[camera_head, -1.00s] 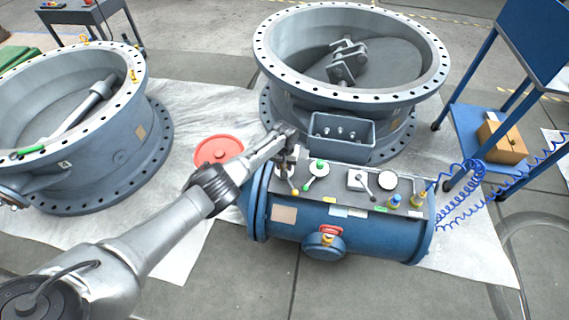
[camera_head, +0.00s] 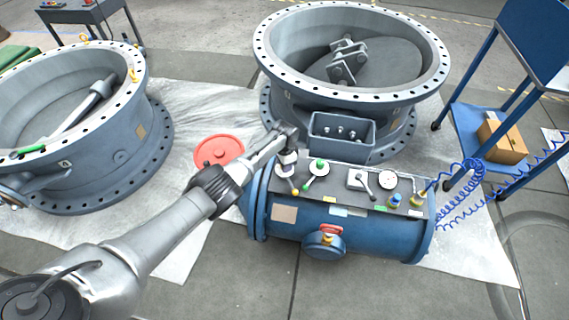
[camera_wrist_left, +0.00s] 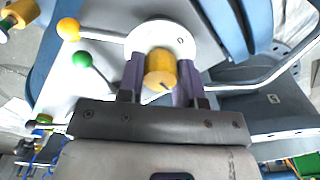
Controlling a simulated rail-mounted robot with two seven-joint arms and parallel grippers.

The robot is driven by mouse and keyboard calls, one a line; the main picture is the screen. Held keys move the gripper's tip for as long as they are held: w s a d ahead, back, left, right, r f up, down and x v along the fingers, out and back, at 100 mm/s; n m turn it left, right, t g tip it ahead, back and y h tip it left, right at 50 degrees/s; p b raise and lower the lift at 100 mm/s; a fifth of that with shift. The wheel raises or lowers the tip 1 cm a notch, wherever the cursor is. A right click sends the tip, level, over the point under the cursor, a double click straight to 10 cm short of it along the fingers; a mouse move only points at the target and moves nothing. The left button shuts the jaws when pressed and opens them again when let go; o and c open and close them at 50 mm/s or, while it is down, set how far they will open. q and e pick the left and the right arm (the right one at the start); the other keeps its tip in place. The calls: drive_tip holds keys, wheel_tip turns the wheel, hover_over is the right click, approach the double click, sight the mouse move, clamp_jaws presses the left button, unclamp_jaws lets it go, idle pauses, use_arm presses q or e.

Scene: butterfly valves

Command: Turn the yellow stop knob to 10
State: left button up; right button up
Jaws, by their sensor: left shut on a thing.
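The yellow stop knob (camera_wrist_left: 160,70) sits on a round white dial plate (camera_wrist_left: 180,38) and has a dark mark on its near edge. My left gripper (camera_wrist_left: 160,86) is shut on the knob, one dark finger on each side. In the head view my left gripper (camera_head: 287,163) reaches down over the left end of the control panel and hides the knob; part of the white plate (camera_head: 282,172) shows below it. Numbers on the plate are not readable. My right gripper is in neither view.
A yellow-ball lever (camera_wrist_left: 69,29) and a green-ball lever (camera_wrist_left: 82,59) are close to the gripper. Large valve rings (camera_head: 352,100) stand behind and left; a red disc (camera_head: 219,151) lies beside the panel.

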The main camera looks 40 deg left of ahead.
use_arm(q)
drive_tip(key=shift+m, duration=2)
drive_tip(key=o, duration=0.9)
drive_tip(key=shift+o, duration=0.2)
drive_tip(key=shift+r, duration=0.1)
wheel_tip(320, 180, up, 14)
drive_tip(key=p, duration=0.7)
drive_tip(key=shift+f, duration=0.2)
